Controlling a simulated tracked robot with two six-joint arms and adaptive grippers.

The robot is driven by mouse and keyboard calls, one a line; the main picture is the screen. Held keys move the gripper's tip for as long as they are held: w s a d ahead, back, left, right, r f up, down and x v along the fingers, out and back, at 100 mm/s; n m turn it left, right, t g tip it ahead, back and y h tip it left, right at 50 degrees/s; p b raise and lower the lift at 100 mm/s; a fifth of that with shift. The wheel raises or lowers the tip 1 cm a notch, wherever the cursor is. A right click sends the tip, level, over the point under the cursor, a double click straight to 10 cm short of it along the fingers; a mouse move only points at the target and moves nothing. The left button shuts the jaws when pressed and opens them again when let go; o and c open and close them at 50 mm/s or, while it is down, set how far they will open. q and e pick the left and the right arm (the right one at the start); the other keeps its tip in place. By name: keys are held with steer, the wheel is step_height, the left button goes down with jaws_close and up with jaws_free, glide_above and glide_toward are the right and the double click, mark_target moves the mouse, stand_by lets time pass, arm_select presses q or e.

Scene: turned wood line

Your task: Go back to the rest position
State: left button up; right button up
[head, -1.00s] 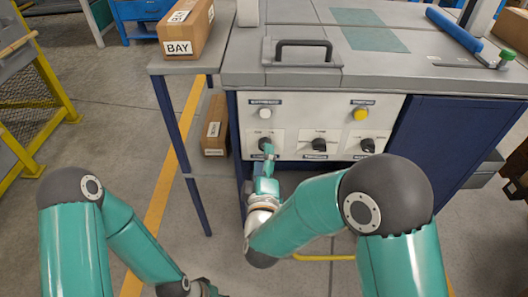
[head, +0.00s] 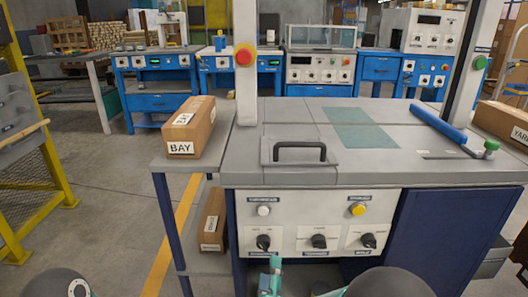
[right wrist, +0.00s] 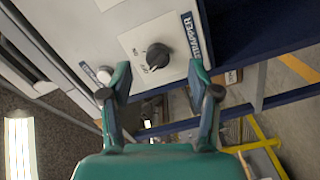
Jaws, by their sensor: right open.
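My right gripper (head: 271,272) shows at the bottom of the head view, just below and in front of the left dark knob (head: 263,242) on the bench's control panel (head: 290,222). In the right wrist view its two fingers (right wrist: 160,72) are apart, with nothing between them. The knob (right wrist: 158,56) appears beyond the fingertips, apart from them, on a plate whose label partly reads "TRAPPER". My left gripper is out of view; only a dark joint of my left arm shows at the lower left.
The panel also has a white button (head: 264,210), a yellow button (head: 358,209) and two more knobs. A shelf stand (head: 222,150) at the left bears a box (head: 190,126) marked BAY. A yellow frame (head: 50,150) stands at far left. Floor between is clear.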

steer(key=d+f+m+g+h, duration=0.3)
steer(key=d+f+g, duration=0.1)
steer(key=d+f, duration=1.15)
steer(key=s+d+f+m+g+y, duration=0.25)
steer(key=s+f+m+g, duration=0.2)
steer(key=f, duration=0.45)
steer(key=s+a+f+m+g+y, duration=0.3)
steer(key=s+m+g, duration=0.1)
steer(key=s, duration=0.5)
steer(key=s+a+f+m+g+y, duration=0.25)
steer(key=s+a+m+g, duration=0.2)
steer(key=s, duration=0.45)
step_height(320, 180, up, 34)
steer(key=p, duration=3.4)
steer(key=shift+d+p, duration=0.35)
steer(key=shift+w+f, duration=0.1)
steer(key=shift+w, duration=0.05)
